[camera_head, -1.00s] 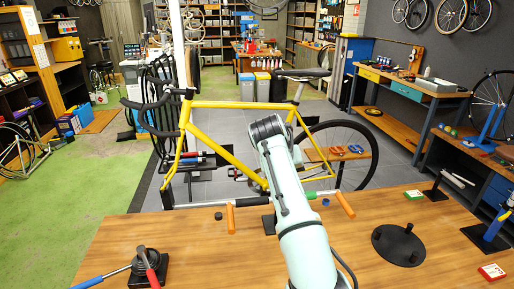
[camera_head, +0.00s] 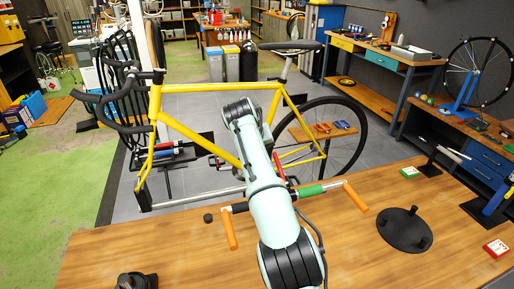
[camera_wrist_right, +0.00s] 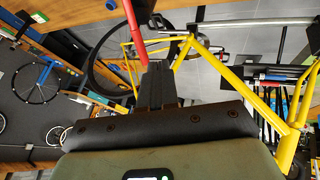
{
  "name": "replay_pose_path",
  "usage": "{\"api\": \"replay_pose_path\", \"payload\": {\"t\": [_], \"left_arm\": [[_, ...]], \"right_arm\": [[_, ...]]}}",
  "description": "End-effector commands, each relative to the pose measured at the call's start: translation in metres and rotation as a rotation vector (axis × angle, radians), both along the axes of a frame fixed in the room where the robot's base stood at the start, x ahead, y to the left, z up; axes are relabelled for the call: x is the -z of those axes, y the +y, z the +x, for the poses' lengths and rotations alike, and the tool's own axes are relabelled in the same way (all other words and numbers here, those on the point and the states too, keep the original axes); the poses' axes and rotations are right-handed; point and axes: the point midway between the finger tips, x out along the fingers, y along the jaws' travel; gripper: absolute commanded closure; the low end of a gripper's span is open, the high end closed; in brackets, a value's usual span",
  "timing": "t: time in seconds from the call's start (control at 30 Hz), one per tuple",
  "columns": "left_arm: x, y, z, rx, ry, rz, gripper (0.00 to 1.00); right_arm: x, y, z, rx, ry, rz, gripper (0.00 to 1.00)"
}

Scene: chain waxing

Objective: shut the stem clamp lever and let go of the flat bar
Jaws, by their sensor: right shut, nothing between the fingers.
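A horizontal bar with a green section (camera_head: 311,191) lies above the front workbench, partly hidden behind my right arm. A red lever (camera_head: 278,165) stands tilted just right of my arm. In the right wrist view a red rod (camera_wrist_right: 132,32), apparently that lever, runs down to my right gripper (camera_wrist_right: 157,68). The gripper's fingers are shut and empty; I cannot tell if they touch the rod. In the head view my arm hides that gripper. My left gripper is not in view.
A yellow bicycle frame (camera_head: 197,121) stands behind the wooden workbench (camera_head: 150,240). A round black base with pegs (camera_head: 404,229) sits at right, a black stand (camera_head: 430,167) behind it.

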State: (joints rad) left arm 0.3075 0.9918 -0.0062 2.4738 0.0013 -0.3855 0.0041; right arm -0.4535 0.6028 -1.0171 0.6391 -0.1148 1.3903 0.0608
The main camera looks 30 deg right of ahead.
Motion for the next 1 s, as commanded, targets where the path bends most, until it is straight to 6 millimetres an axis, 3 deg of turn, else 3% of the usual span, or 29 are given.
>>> {"api": "replay_pose_path", "payload": {"t": [0.13, 0.4, 0.83, 1.0], "left_arm": [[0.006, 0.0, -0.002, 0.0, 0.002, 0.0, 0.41], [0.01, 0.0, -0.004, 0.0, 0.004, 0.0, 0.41], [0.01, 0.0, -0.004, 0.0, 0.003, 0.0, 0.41], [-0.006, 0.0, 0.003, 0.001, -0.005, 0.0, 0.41]], "right_arm": [[0.028, -0.016, 0.008, 0.002, 0.003, -0.001, 1.0], [0.043, -0.044, 0.006, 0.001, 0.0, 0.001, 1.0], [0.044, -0.048, 0.006, 0.001, -0.001, 0.0, 1.0], [0.051, -0.051, 0.015, 0.0, 0.0, 0.004, 1.0]]}}
